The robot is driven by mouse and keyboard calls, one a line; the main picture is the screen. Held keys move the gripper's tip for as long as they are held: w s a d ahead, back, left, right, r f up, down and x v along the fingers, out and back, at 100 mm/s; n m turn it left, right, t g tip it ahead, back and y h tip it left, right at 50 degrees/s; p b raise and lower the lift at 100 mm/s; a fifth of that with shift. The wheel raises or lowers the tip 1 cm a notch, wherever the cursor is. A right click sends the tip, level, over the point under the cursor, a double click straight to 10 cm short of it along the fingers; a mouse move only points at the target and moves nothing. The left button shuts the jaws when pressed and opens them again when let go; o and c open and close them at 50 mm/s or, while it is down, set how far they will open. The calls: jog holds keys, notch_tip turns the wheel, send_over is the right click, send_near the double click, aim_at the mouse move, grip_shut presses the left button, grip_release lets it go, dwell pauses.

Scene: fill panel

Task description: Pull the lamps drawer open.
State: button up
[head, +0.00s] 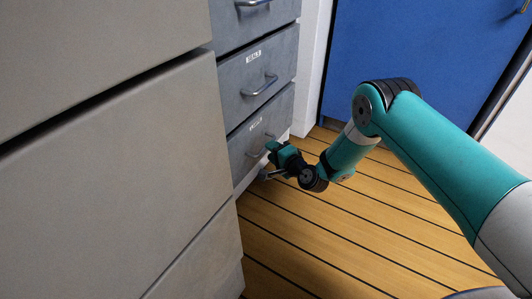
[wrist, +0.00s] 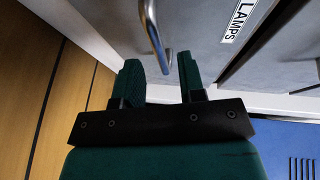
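The lamps drawer (head: 240,143) is the lowest drawer of the grey-blue cabinet in the head view and looks shut. Its white label reads LAMPS in the wrist view (wrist: 239,20); it is too small to read in the head view. Its curved metal handle (wrist: 152,28) reaches down towards the gap between my fingers in the wrist view. My gripper (wrist: 158,66) is open, with a finger to each side of the handle's near end and visible gaps. In the head view my gripper (head: 264,162) is at the drawer front, partly covering the handle.
Another labelled drawer (head: 262,70) with a metal handle is directly above, and one more above that. A large pale cabinet (head: 110,180) fills the left. A blue door (head: 430,50) stands behind. The wooden floor (head: 310,235) before the drawers is clear.

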jog(key=shift+b+x, duration=0.8)
jog(key=shift+x, duration=1.2)
grip_shut()
